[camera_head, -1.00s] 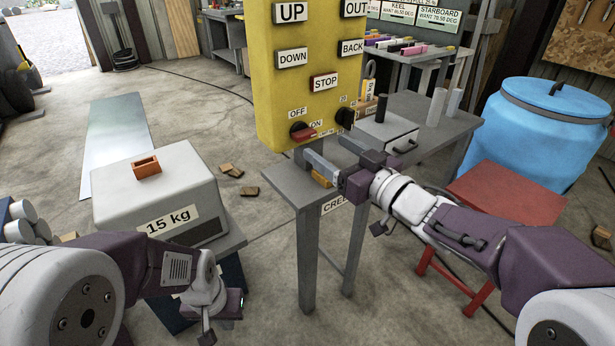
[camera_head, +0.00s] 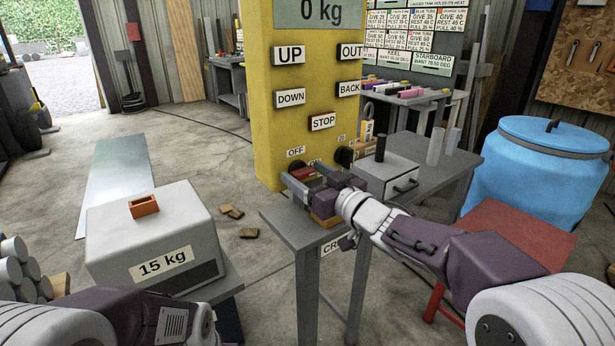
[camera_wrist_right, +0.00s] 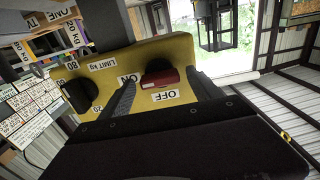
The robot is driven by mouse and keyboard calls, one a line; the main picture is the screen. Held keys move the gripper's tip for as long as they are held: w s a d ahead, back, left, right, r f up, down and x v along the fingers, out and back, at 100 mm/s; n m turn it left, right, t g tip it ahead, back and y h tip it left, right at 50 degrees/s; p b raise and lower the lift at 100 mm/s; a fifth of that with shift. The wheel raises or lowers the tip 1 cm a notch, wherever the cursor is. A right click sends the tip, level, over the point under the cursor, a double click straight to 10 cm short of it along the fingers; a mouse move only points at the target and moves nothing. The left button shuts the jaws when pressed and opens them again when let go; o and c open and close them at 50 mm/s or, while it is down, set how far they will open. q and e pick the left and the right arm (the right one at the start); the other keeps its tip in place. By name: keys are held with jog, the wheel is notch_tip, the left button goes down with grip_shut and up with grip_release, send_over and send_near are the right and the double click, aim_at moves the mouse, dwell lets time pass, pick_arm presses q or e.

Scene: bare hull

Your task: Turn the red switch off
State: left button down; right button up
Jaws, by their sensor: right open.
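The red switch (camera_head: 303,173) is a red lever on a dark round knob, low on the yellow panel (camera_head: 270,120), partly hidden behind my right gripper. In the right wrist view the red switch (camera_wrist_right: 160,76) shows between the fingers, with the ON label at its left and the OFF label below it. My right gripper (camera_head: 308,178) is open, its fingers reaching to the panel on either side of the lever; contact cannot be told. My left gripper is out of view; only its arm shows at the lower left.
A second dark knob (camera_head: 343,156) sits right of the switch. STOP (camera_head: 323,122) and other buttons are above. A grey table (camera_head: 285,218) stands under my right gripper, with a grey box (camera_head: 385,177) on it. A 15 kg block (camera_head: 150,235) stands at left.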

jog(key=c, duration=1.4)
jog(key=n+b, duration=0.1)
jog(key=n, duration=0.4)
jog(key=shift+s+a+f+b, duration=0.1)
jog(key=shift+f+b, duration=0.05)
jog(key=shift+b, duration=0.25)
jog(key=n+b, duration=0.1)
jog(key=n, duration=0.2)
jog(key=shift+n, duration=0.3)
jog(key=n+b, duration=0.3)
jog(key=n, duration=0.2)
jog(key=shift+a+f, duration=0.1)
jog(key=shift+f, duration=0.05)
jog(key=shift+n+b, duration=0.8)
jog(key=shift+n, duration=1.3)
